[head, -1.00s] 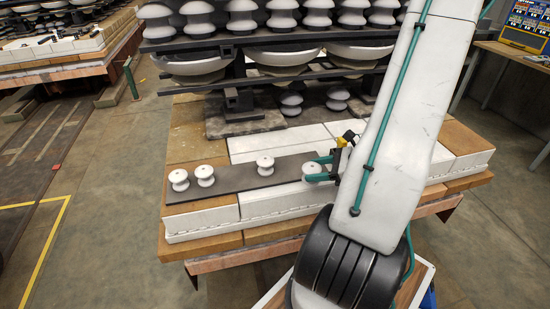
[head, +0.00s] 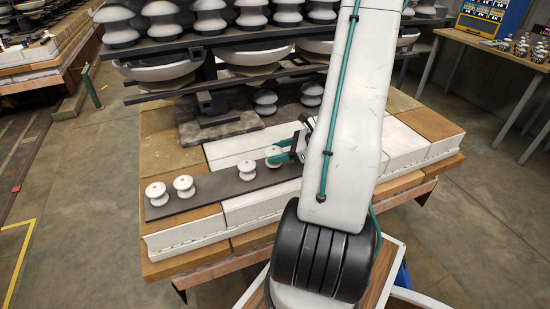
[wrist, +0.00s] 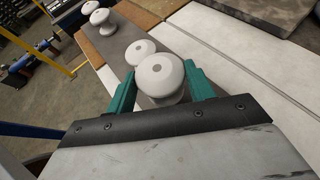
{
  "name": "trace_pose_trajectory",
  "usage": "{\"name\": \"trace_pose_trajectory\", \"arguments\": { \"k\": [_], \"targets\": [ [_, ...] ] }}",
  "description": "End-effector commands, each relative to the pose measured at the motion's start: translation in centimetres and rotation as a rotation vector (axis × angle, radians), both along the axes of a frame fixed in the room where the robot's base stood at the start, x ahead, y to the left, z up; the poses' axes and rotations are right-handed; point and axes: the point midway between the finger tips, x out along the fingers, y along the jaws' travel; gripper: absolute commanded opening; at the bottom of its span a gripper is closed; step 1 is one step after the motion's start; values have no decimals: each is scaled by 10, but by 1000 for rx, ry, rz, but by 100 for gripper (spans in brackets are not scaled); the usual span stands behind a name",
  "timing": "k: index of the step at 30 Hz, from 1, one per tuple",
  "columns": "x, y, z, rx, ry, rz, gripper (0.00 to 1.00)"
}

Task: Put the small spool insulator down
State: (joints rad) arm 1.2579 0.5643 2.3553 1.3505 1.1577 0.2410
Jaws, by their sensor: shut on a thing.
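My gripper (head: 283,156) has green fingers shut around a small white spool insulator (head: 273,152). In the wrist view the same spool (wrist: 160,72) sits upright between the two fingertips (wrist: 160,88). In the head view it appears near the back edge of the dark strip (head: 215,188), right of a standing spool (head: 247,169). That neighbour shows just beyond it in the wrist view (wrist: 139,49), partly overlapped. I cannot tell whether the held spool's base touches anything. Two more spools (head: 157,193) (head: 184,185) stand at the strip's left end.
The strip lies on a deck of white and tan blocks (head: 258,208). Behind it stands a dark rack (head: 215,120) with larger insulators and white bowls. A gap of bare strip separates the left pair from the third spool. A table (head: 475,37) stands at the right.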

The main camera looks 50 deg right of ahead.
Motion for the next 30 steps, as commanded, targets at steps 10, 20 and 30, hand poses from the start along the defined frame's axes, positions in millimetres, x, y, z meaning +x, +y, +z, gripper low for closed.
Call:
{"name": "trace_pose_trajectory", "arguments": {
  "k": [10, 20, 30],
  "targets": [
    [18, -4, -16, 4, 1, -1, 24],
    [17, -4, -37, 0, -1, 0, 24],
    [17, -4, -39, 0, 0, 0, 75]
  ]
}}
